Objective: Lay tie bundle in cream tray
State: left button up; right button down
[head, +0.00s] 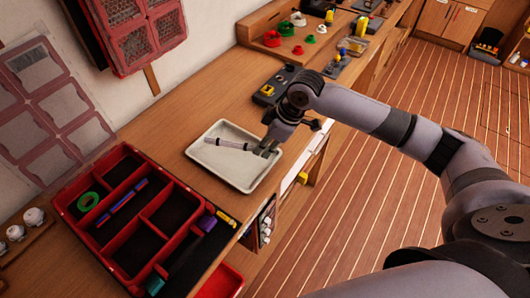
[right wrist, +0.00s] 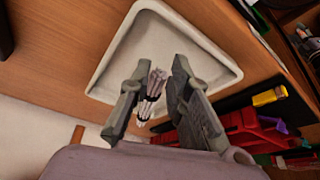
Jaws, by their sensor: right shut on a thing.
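The tie bundle (head: 228,144) is a pale, slim bunch with dark bands. It also shows between the fingers in the right wrist view (right wrist: 152,95). My right gripper (head: 265,151) is shut on one end of it, and the rest sticks out to the left. The cream tray (head: 240,184) is a shallow rectangle on the bench. It also shows behind the fingers in the right wrist view (right wrist: 215,68). The bundle and gripper are over the tray; I cannot tell whether the bundle touches its floor. My left gripper is not in view.
A red divided organizer (head: 115,262) stands left of the tray, holding a green tape roll (head: 88,201) and pens. A dark tray with a yellow item (head: 268,90) lies behind the tray. A shelf with coloured parts (head: 298,20) is at the back.

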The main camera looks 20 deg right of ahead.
aim_at(261, 162)
notch_tip(261, 162, down, 4)
jog(key=shift+f, duration=0.1)
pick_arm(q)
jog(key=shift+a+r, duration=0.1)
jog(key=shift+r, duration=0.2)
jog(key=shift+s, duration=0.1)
pick_arm(e)
jog(key=shift+f, duration=0.15)
